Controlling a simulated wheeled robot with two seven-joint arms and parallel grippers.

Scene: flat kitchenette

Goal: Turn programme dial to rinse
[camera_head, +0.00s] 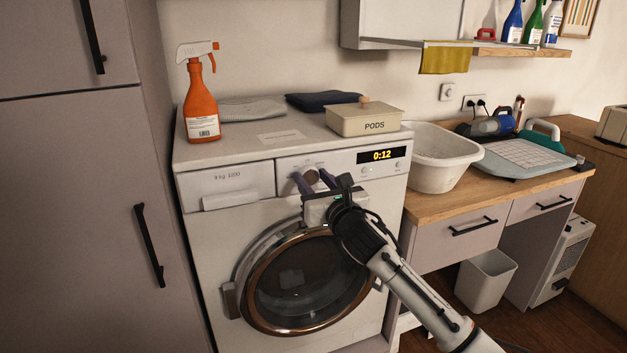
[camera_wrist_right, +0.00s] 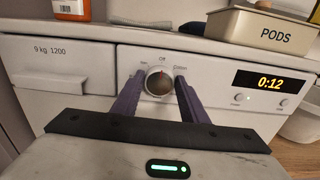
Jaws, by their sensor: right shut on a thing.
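The programme dial (camera_head: 311,176) is a round grey knob on the upper front panel of the white washing machine (camera_head: 215,250). In the right wrist view the dial (camera_wrist_right: 159,82) has "Off" printed above it, "Cotton" at upper right and a small, hard-to-read label at upper left. A small reddish mark shows near its top; its exact setting is hard to tell. My right gripper (camera_head: 311,180) is shut on the dial, one purple finger on each side; the fingers also show in the right wrist view (camera_wrist_right: 158,88). My left gripper is not in view.
The display (camera_head: 382,155) reads 0:12. An orange spray bottle (camera_head: 201,95), folded cloths and a PODS box (camera_head: 364,119) stand on the machine. The round door (camera_head: 295,280) is below my gripper. A white basin (camera_head: 440,158) stands on the counter at right.

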